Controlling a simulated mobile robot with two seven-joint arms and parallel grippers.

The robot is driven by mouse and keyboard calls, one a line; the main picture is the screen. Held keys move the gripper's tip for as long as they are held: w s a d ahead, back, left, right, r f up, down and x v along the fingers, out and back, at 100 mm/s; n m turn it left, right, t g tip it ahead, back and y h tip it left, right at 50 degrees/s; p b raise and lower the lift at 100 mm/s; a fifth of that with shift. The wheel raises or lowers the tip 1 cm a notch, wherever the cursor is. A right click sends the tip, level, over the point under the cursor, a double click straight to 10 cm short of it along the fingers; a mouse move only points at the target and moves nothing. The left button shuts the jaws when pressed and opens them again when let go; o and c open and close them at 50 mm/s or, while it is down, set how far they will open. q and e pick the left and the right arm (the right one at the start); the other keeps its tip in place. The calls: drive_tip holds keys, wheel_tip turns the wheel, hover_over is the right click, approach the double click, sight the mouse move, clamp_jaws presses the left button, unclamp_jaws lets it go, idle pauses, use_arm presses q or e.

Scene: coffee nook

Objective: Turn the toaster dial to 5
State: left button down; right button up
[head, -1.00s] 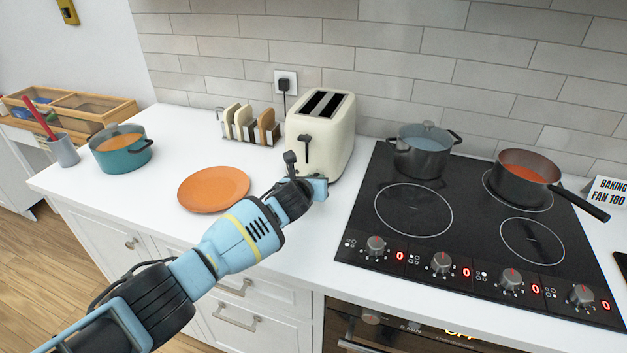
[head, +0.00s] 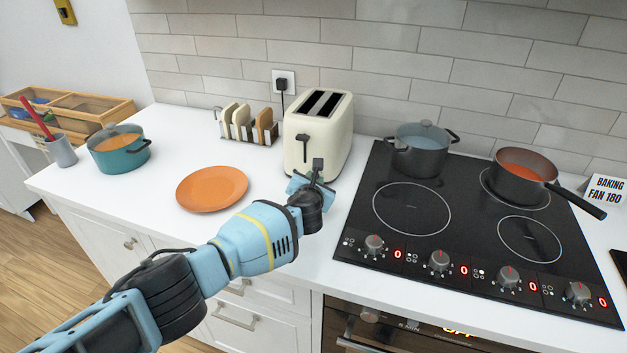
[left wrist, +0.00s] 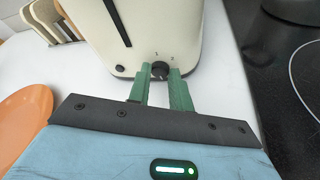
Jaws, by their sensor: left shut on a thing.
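The cream toaster (head: 318,130) stands on the white counter against the tiled wall; it also shows at the top of the left wrist view (left wrist: 110,38). Its dark dial (left wrist: 160,70) is low on the front face, with small numbers above it, of which a 1 and a 2 seem readable. My left gripper (left wrist: 160,74) has its green fingers on either side of the dial and is shut on it. In the head view the left gripper (head: 312,183) is at the toaster's lower front, and the dial is hidden there. My right gripper is in neither view.
An orange plate (head: 212,189) lies left of the gripper. A toast rack (head: 248,128) stands left of the toaster. The black hob (head: 440,230) with a grey pot (head: 420,155) and a saucepan (head: 522,170) is to the right. A teal pot (head: 120,152) stands far left.

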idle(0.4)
use_arm(q)
drive_tip(key=c, duration=1.3)
unclamp_jaws()
drive_tip(key=shift+s, duration=0.15)
drive_tip(key=shift+s+r, duration=0.1)
drive_tip(key=shift+s, duration=0.55)
drive_tip(key=v, duration=0.4)
drive_tip(key=shift+r, duration=0.2)
drive_tip(key=shift+v, duration=1.05)
drive_tip(key=shift+o, duration=0.2)
drive_tip(key=shift+f, duration=0.1)
